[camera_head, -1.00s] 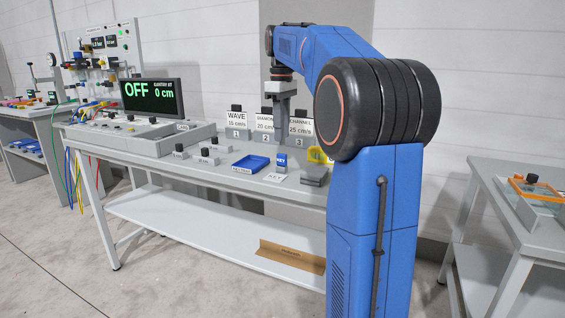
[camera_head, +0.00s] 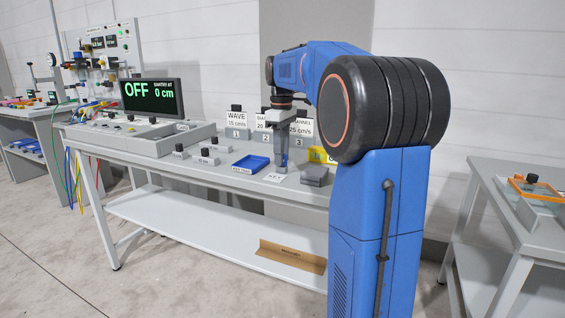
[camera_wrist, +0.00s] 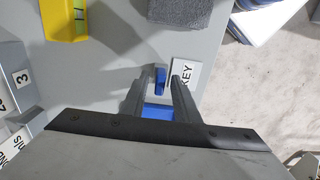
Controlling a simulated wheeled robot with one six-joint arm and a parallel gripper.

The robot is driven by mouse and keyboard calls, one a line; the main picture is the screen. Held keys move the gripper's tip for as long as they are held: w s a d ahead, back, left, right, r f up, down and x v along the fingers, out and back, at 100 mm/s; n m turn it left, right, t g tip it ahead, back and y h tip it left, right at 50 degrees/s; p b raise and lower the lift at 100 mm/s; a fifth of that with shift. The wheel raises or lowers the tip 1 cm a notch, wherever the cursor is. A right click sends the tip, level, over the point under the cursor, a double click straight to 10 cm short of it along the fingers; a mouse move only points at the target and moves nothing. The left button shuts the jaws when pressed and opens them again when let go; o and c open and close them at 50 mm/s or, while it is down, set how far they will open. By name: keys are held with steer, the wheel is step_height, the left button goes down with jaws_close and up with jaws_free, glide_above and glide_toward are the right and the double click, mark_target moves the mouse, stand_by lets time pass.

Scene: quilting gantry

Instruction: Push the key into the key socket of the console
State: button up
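The blue key (camera_head: 284,160) stands at the spot marked by a white KEY label (camera_head: 274,177) on the bench. My gripper (camera_head: 280,167) has come down over the key from above. In the wrist view my gripper (camera_wrist: 159,78) has its two fingers on either side of the blue key (camera_wrist: 160,80), with a gap showing between the fingertips and the key. The console (camera_head: 112,131) is at the left of the bench, with a display reading OFF and 0 cm. I cannot make out its key socket.
A blue tray (camera_head: 250,163) lies left of the key. Small grey blocks with black knobs (camera_head: 207,157) stand between tray and console. A dark grey block (camera_head: 315,176) and a yellow item (camera_head: 318,155) are close on the right. White cards such as WAVE (camera_head: 237,119) stand behind.

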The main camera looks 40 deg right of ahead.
jaws_close()
steer(key=shift+r, duration=0.2)
steer(key=shift+r, duration=0.35)
steer(key=shift+r, duration=0.35)
steer(key=shift+r, duration=0.35)
steer(key=shift+r, duration=0.35)
steer(key=shift+r, duration=0.2)
